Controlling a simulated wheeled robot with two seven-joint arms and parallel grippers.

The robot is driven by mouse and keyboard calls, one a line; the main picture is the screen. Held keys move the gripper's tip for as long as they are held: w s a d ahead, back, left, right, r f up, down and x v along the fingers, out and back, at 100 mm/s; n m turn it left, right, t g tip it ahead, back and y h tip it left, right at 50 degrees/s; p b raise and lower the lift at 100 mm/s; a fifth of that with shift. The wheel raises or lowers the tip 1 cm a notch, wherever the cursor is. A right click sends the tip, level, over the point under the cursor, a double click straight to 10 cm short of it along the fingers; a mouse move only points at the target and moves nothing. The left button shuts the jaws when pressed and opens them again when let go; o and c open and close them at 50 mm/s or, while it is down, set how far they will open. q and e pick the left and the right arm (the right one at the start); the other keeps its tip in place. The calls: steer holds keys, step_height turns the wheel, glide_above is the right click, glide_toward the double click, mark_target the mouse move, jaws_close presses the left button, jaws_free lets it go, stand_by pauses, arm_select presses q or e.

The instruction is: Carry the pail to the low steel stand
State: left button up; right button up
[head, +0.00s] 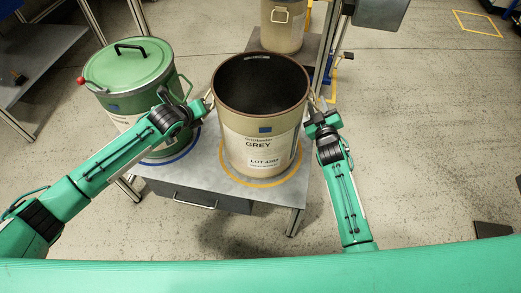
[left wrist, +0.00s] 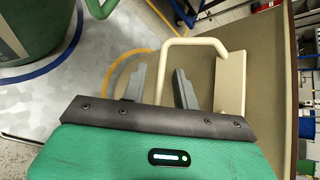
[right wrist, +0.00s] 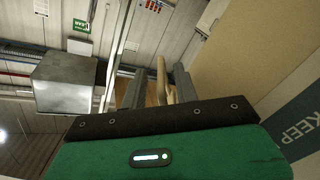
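The beige pail (head: 262,130), open at the top with a dark inside and a "GREY" label, stands upright within a yellow ring on a grey steel table (head: 225,185). My left gripper (head: 203,104) is at its left handle. In the left wrist view the cream handle (left wrist: 164,66) passes between the two fingers (left wrist: 160,88), with gaps showing. My right gripper (head: 318,112) is at the right side. In the right wrist view the other handle (right wrist: 161,78) lies between spread fingers (right wrist: 158,90). I cannot tell which surface is the low steel stand.
A green lidded drum (head: 135,85) stands in a blue ring just left of the pail. Behind, another beige container (head: 283,28) stands on a dark low platform (head: 262,45) beside metal posts. A grey shelf (head: 35,55) is at the left.

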arm_select(q)
steer(key=shift+s+r, duration=0.1)
arm_select(e)
steer(key=shift+s, duration=0.1)
arm_select(q)
steer(key=v, duration=1.1)
steer(key=shift+s+r, duration=0.2)
steer(key=shift+s, duration=0.05)
arm_select(e)
steer(key=s, duration=1.2)
steer(key=shift+d, duration=0.25)
arm_select(q)
steer(key=shift+a, duration=0.15)
